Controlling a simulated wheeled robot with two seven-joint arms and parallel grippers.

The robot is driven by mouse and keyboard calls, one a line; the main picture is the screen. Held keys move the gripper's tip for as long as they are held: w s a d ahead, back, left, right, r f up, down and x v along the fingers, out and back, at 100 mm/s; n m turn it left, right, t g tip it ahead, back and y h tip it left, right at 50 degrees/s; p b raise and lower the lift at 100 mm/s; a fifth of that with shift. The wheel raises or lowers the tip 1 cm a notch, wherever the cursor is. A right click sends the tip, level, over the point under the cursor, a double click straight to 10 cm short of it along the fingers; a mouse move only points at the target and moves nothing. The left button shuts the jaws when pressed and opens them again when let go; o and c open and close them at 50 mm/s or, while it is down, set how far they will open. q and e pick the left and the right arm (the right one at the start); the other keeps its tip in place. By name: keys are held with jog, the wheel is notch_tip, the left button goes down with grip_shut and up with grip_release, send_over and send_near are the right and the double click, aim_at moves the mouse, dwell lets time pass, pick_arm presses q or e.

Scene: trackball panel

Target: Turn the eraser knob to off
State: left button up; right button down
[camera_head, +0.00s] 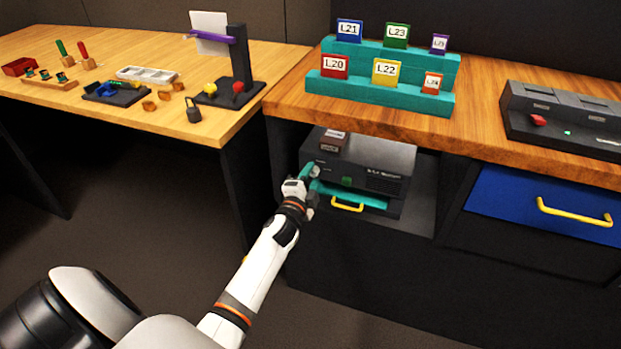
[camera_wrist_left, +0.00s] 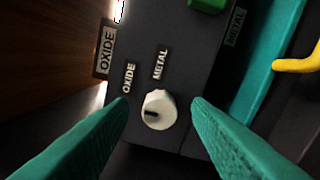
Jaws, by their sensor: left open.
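The eraser is a dark box (camera_head: 385,180) in the open compartment under the right-hand wooden counter. Its white round knob (camera_wrist_left: 161,106) shows in the left wrist view, with a dark mark on its left-lower side. Labels reading OXIDE (camera_wrist_left: 129,78) and METAL (camera_wrist_left: 161,64) sit above the knob; I see no label reading off. My left gripper (camera_head: 309,179) is at the box's left front in the head view. In the left wrist view its teal fingers (camera_wrist_left: 160,102) are open, one on each side of the knob, with gaps visible. My right gripper is not in view.
A green button (camera_head: 347,181) and a teal tray with a yellow handle (camera_head: 347,207) are right of the knob. A small brown labelled block (camera_head: 333,141) is on top of the box. A blue drawer (camera_head: 500,197) is to the right. The counter edge overhangs the compartment.

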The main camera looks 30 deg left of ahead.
pick_arm(q)
jog(key=shift+s, duration=0.3)
jog(key=p+v, duration=0.1)
jog(key=v, duration=1)
jog(key=shift+s, duration=0.2)
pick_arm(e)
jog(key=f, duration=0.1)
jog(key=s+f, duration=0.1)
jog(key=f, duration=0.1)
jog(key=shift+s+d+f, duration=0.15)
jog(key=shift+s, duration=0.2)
pick_arm(q)
jog(key=shift+f, duration=0.1)
